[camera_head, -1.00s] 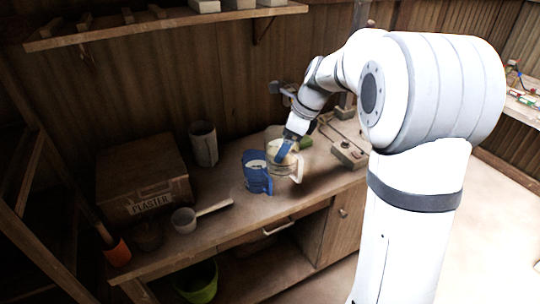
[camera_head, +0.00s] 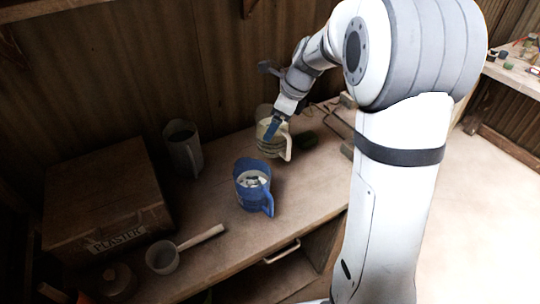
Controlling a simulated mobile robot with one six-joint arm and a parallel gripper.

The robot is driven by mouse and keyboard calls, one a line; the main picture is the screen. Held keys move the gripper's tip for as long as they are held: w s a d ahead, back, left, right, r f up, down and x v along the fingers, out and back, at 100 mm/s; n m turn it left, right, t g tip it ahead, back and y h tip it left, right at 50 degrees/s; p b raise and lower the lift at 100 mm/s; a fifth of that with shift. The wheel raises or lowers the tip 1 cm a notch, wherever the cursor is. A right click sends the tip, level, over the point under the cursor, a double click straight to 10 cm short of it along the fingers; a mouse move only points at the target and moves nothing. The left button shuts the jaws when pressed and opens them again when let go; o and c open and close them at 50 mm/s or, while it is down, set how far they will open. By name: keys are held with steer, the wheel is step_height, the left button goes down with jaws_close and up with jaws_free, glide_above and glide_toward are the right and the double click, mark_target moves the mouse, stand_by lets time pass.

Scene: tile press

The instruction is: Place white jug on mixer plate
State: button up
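A pale, cloudy jug with a white handle (camera_head: 286,149), which I take for the white jug, is on or just above the workbench, behind and right of a blue jug. My gripper (camera_head: 271,129) reaches down to it from above, with a blue finger at its rim. The second finger is not distinct, so I cannot tell whether the gripper is closed on the rim. I cannot tell whether the jug touches the bench. The mixer plate cannot be made out; my arm covers the right part of the bench.
The blue jug (camera_head: 253,187) with pale contents stands in front. A grey jug (camera_head: 183,150) stands at the back left. A scoop (camera_head: 163,257) and a plaster box (camera_head: 105,205) are at the left. The front middle bench (camera_head: 215,215) is clear.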

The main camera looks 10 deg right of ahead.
mark_target(275, 145)
step_height(275, 145, down, 8)
steer(key=shift+s+f, duration=0.1)
steer(key=shift+f, duration=0.05)
stand_by(0.3)
steer(key=shift+f, duration=0.15)
steer(key=o, duration=1.7)
